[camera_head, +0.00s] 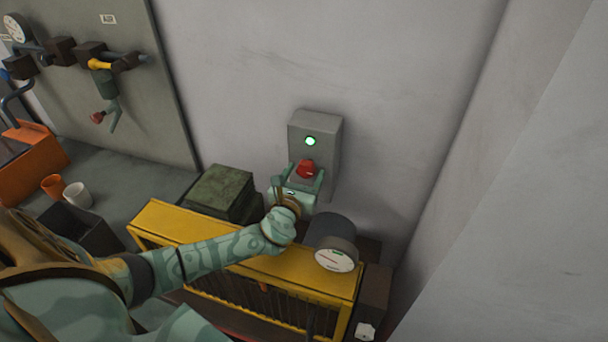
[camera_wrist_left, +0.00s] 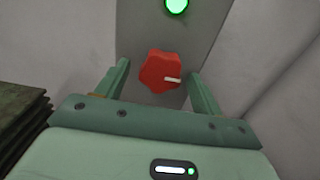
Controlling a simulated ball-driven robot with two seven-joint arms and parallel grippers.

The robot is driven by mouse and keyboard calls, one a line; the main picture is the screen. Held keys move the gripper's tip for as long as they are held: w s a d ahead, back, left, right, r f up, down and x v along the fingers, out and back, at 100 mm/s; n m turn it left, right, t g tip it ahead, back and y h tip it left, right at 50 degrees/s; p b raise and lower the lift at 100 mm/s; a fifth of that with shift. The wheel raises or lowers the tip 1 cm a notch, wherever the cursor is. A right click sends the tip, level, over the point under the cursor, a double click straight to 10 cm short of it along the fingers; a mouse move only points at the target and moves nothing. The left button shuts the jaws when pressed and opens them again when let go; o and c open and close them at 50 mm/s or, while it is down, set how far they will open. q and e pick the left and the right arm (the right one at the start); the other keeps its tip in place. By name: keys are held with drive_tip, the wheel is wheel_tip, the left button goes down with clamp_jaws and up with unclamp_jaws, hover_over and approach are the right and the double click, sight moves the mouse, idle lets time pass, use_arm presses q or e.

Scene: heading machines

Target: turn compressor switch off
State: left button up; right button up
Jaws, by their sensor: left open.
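The compressor switch is a red lobed knob (camera_head: 306,168) on a grey wall box (camera_head: 329,130) with a lit green lamp (camera_head: 310,141) above it. In the left wrist view the red knob (camera_wrist_left: 160,70) has a white mark pointing to the right, and the green lamp (camera_wrist_left: 176,5) glows. My left gripper (camera_head: 306,177) is open in front of the box, with one finger on each side of the knob. In the wrist view a gap shows between the knob and each finger. My right gripper is not in view.
A yellow-framed machine (camera_head: 190,226) stands below my left arm, with a round gauge (camera_head: 335,259) at its right end. A dark green box (camera_head: 219,190) sits left of the gripper. Pipes and valves (camera_head: 100,64) hang on a panel at the left. The wall right of the switch box is bare.

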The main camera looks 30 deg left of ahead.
use_arm(q)
drive_tip(key=c, duration=1)
drive_tip(key=shift+n, duration=0.4)
drive_tip(key=n+b, duration=0.2)
drive_tip(key=shift+f+n, duration=0.1)
drive_tip(key=shift+n, duration=0.3)
drive_tip(key=n+b, duration=0.2)
drive_tip(key=n, duration=0.2)
drive_tip(key=shift+d+n, duration=0.15)
drive_tip(key=shift+n, duration=0.15)
drive_tip(key=n+b, duration=0.1)
drive_tip(key=n, duration=0.3)
drive_tip(key=shift+n, duration=0.3)
drive_tip(key=n, duration=0.3)
drive_tip(key=n+b, duration=0.1)
drive_tip(key=n, duration=0.1)
drive_tip(key=shift+r, duration=0.3)
drive_tip(key=shift+n, duration=0.3)
